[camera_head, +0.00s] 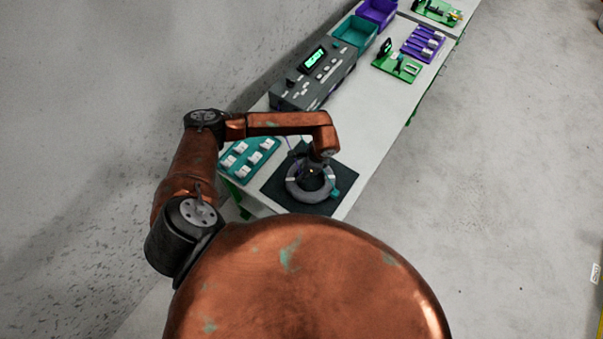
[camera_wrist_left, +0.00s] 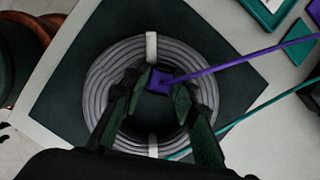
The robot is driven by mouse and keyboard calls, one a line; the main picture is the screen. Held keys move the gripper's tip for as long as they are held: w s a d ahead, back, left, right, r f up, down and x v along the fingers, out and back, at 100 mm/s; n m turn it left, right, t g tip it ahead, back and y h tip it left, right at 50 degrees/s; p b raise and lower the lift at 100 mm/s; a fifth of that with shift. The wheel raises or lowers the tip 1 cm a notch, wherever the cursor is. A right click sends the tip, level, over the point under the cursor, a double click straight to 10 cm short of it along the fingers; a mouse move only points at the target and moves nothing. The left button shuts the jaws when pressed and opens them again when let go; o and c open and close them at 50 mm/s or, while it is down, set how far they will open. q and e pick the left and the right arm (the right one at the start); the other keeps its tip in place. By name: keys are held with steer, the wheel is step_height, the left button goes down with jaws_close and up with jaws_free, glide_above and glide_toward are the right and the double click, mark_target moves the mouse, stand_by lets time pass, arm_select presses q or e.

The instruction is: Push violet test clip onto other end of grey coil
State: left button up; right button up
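The grey coil (camera_head: 294,190) lies flat on a dark mat (camera_head: 279,198) at the near end of the bench. In the left wrist view it is a ring of grey cable (camera_wrist_left: 105,75) with white ties. My left gripper (camera_wrist_left: 163,86) points down over the coil's open middle. Its fingertips sit on either side of the violet test clip (camera_wrist_left: 158,83), which has a violet lead running to the upper right. The clip seems held above the mat, inside the ring. A teal clip (camera_head: 335,193) is at the coil's right side. My right gripper is out of view.
A teal tray with white pieces (camera_head: 238,164) stands left of the mat. A grey device with a lit display (camera_head: 313,78) stands behind. Teal (camera_head: 356,33) and violet (camera_head: 377,12) bins and green boards (camera_head: 397,68) are farther back. The bench's right strip is clear.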

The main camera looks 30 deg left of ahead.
arm_select(q)
steer(key=shift+s+f, duration=0.15)
steer(key=shift+f, duration=0.05)
steer(key=o, duration=0.6)
steer(key=shift+o, duration=0.2)
steer(key=shift+r, duration=0.15)
steer(key=shift+r+p, duration=2.75)
steer(key=shift+r, duration=0.8)
steer(key=shift+f, duration=0.1)
